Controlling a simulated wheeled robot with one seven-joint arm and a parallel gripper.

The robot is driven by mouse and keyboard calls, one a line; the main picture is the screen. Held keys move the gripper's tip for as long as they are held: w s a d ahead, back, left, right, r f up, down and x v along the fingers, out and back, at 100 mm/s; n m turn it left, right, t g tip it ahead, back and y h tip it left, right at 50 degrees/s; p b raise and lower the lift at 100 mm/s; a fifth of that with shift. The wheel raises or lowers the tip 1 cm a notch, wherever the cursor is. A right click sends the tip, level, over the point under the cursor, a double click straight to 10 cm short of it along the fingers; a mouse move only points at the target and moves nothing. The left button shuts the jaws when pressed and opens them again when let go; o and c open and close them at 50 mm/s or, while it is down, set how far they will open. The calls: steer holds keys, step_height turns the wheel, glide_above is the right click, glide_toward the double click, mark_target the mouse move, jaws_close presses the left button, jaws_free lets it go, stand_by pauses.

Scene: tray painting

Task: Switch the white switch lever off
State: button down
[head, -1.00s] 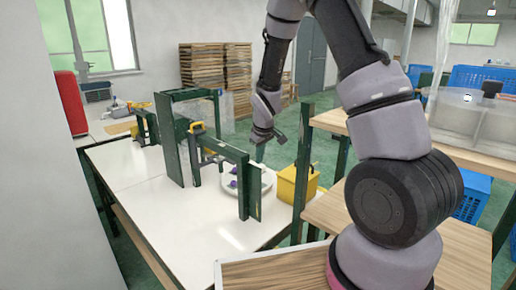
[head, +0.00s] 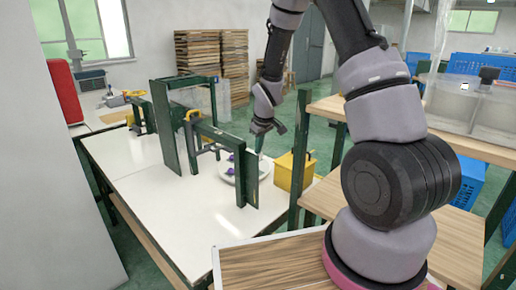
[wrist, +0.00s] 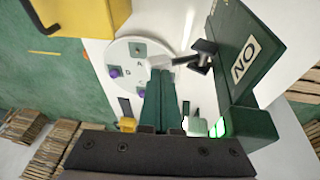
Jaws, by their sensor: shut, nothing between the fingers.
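The panel has a white label reading ON, turned in this view. My gripper (wrist: 158,74) is shut and empty, its fingertips close to the lever's free end. I cannot tell whether they touch. In the head view my gripper (head: 260,150) hangs beside the green frame (head: 227,140) on the white table. The lever cannot be made out there.
A white round plate (wrist: 124,50) with letters and purple pieces lies beneath the fingers. A yellow box (head: 293,172) stands right of the frame. A green light (wrist: 220,128) glows near the panel. The front of the white table (head: 190,235) is clear.

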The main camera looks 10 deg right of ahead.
steer(key=shift+w+d+f, duration=0.1)
steer(key=shift+d+f, duration=0.05)
steer(key=shift+d, duration=0.05)
steer(key=shift+w+d+f+g+y, duration=0.35)
steer(key=shift+d+f+g+y, duration=0.3)
steer(key=shift+y, duration=0.35)
step_height(320, 180, down, 6)
steer(key=w+d+m+g+y, duration=0.1)
steer(key=g+y, duration=0.1)
steer(key=y, duration=0.1)
steer(key=shift+w+d, duration=0.2)
steer(key=shift+d, duration=0.2)
steer(key=shift+f, duration=0.1)
stand_by(0.4)
steer(key=v, duration=1)
steer(key=shift+d+r, duration=0.25)
steer(key=shift+d, duration=0.1)
steer(key=shift+w, duration=0.1)
